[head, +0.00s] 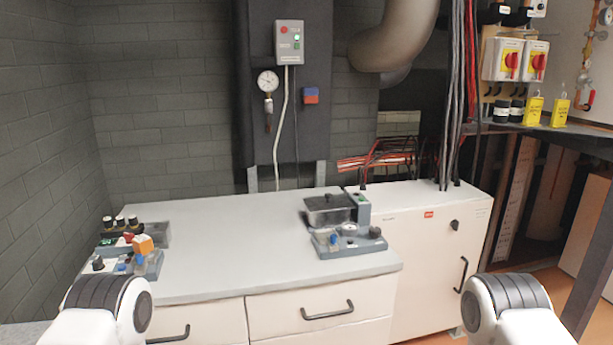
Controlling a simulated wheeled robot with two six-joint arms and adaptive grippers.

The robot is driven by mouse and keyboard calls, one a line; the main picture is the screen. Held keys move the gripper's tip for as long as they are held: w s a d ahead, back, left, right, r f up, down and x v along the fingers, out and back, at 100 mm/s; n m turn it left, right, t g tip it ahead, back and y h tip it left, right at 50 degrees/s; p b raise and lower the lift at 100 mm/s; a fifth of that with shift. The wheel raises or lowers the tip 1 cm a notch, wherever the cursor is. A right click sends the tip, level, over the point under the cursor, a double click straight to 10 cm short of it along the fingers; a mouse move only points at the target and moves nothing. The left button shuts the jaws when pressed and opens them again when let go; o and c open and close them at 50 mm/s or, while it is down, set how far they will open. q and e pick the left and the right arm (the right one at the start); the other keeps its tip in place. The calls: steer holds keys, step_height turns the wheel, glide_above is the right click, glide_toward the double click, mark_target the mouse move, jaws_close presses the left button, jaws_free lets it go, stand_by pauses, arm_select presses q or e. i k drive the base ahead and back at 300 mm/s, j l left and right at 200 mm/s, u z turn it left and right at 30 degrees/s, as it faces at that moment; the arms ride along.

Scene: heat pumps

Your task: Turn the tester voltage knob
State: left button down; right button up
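A grey bench device (350,252) sits on the right part of the counter, with a white round dial and small blue and dark knobs on its top. Behind it stands a dark box with a lid (328,207). A second group of devices (125,250) with several black knobs and an orange block stands at the counter's left end. I cannot tell from the small picture which one is the tester or which knob sets voltage. Parts of both my arms show at the bottom left and bottom right. Neither gripper is in view, and nothing touches the devices.
The light counter (235,235) is clear between the two groups. Drawers with black handles are below. A white cabinet (440,255) with a black knob adjoins on the right, with cables above it. A gauge (268,81) and a grey control box (289,42) hang behind.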

mark_target(98, 264)
steer(key=i+l+u, duration=0.2)
steer(key=u, duration=0.3)
steer(key=i+l+u, duration=0.55)
steer(key=l+u, duration=0.15)
steer(key=u, duration=0.25)
steer(key=z, duration=0.25)
steer(key=k+j, duration=0.05)
